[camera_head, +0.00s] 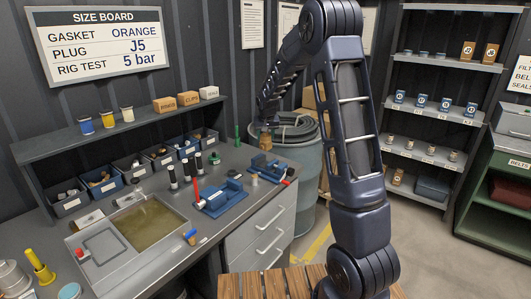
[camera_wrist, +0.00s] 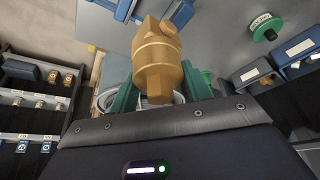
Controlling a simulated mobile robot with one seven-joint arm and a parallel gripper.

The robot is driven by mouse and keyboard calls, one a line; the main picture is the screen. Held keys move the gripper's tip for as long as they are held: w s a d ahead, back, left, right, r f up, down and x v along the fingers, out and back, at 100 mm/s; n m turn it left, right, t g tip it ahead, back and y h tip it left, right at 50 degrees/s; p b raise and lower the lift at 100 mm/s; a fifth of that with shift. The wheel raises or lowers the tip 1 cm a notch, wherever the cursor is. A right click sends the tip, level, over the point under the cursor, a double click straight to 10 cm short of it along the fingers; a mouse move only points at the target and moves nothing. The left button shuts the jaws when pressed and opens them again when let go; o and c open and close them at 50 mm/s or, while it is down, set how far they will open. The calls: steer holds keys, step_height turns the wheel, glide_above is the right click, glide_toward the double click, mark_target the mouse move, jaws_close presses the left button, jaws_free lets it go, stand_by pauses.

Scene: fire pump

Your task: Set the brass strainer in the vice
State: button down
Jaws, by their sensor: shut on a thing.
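The brass strainer (camera_wrist: 157,60) is a stepped, golden body with a hex end and a side branch. In the wrist view it sits between the green fingers of my gripper (camera_wrist: 160,85), which is shut on it. In the head view my gripper end is small and partly hidden, beyond the bench's back right corner; a small brass shape (camera_head: 265,137) shows there. The strainer is apart from both.
A shallow tray (camera_head: 100,242) with murky liquid lies at the bench's left. Several dark cylinders (camera_head: 187,167) and parts bins (camera_head: 104,185) line the back. A green flanged part (camera_head: 237,135) stands at the back right corner. A drum with coiled hose (camera_head: 296,150) is beyond the bench.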

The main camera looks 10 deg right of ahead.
mark_target(265, 150)
steer(key=shift+f, duration=4.3)
steer(key=shift+f, duration=0.15)
steer(key=c, duration=0.7)
jaws_free()
steer(key=shift+o, duration=0.2)
